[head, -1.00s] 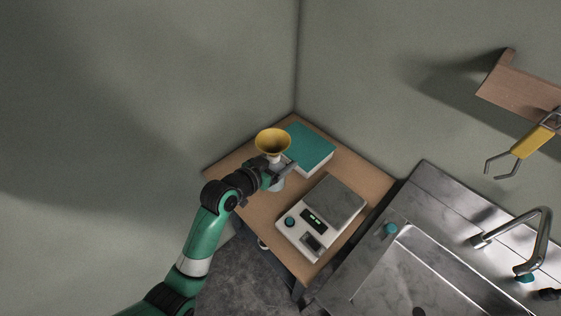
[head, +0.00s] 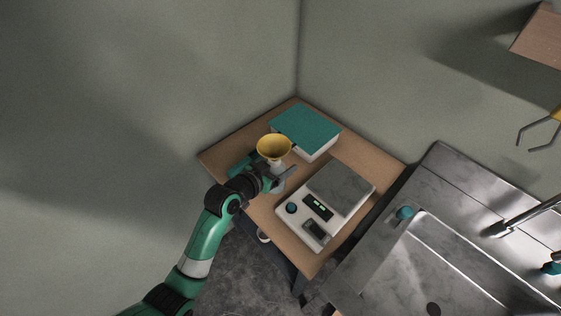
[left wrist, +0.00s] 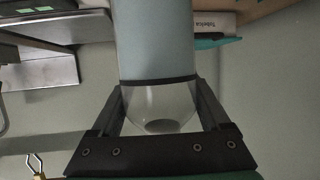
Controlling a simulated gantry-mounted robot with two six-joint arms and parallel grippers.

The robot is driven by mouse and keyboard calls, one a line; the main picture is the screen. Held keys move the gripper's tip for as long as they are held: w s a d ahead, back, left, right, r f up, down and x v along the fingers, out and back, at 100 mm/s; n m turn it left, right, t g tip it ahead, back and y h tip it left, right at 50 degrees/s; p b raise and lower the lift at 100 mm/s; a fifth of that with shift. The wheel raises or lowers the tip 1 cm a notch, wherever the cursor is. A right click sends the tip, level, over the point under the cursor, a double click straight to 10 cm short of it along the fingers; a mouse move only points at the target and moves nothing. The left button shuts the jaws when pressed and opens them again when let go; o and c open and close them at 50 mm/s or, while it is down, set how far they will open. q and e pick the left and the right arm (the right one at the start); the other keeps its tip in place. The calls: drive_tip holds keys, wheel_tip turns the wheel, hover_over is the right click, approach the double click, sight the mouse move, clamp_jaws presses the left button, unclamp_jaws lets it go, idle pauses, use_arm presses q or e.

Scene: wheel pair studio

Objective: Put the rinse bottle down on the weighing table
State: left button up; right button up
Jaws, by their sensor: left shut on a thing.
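My left gripper (head: 275,178) is over the wooden weighing table (head: 224,157), left of the scale. It is shut on the rinse bottle, which has a blue-grey body (left wrist: 155,45) and a clear rounded end (left wrist: 160,105) between the two fingers in the left wrist view. In the head view a yellow funnel-shaped piece (head: 273,147) with a pale neck stands above the gripper. The gripper hides most of the bottle there, and I cannot tell whether its base touches the table. My right gripper is not in view.
A white scale (head: 293,225) with a grey plate fills the table's right part. A teal-topped white box (head: 306,128) lies behind the gripper. A steel sink (head: 440,255) adjoins on the right. Walls close the back. Bare wood shows at the table's left corner.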

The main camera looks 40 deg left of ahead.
use_arm(q)
wheel_tip(320, 180, down, 2)
drive_tip(key=shift+f+b, duration=0.25)
drive_tip(key=shift+b, duration=0.5)
drive_tip(key=a+b, duration=0.1)
drive_tip(key=w+a+f+b, duration=0.1)
drive_tip(key=a+b, duration=0.1)
drive_tip(key=shift+w+f, duration=0.25)
drive_tip(key=shift+f, duration=0.05)
drive_tip(key=shift+w+a+b, duration=0.3)
drive_tip(key=shift+a+b, duration=0.2)
drive_tip(key=shift+a, duration=0.3)
drive_tip(key=shift+f+b, duration=0.5)
drive_tip(key=shift+f, duration=0.15)
drive_tip(key=o, duration=1.5)
drive_tip(key=shift+c, duration=0.2)
drive_tip(key=shift+s+r+p, duration=0.15)
drive_tip(key=shift+s+p, duration=0.75)
drive_tip(key=shift+s, duration=0.15)
drive_tip(key=shift+s+d+p, duration=0.1)
drive_tip(key=shift+s+p, duration=0.55)
drive_tip(key=shift+s, duration=0.6)
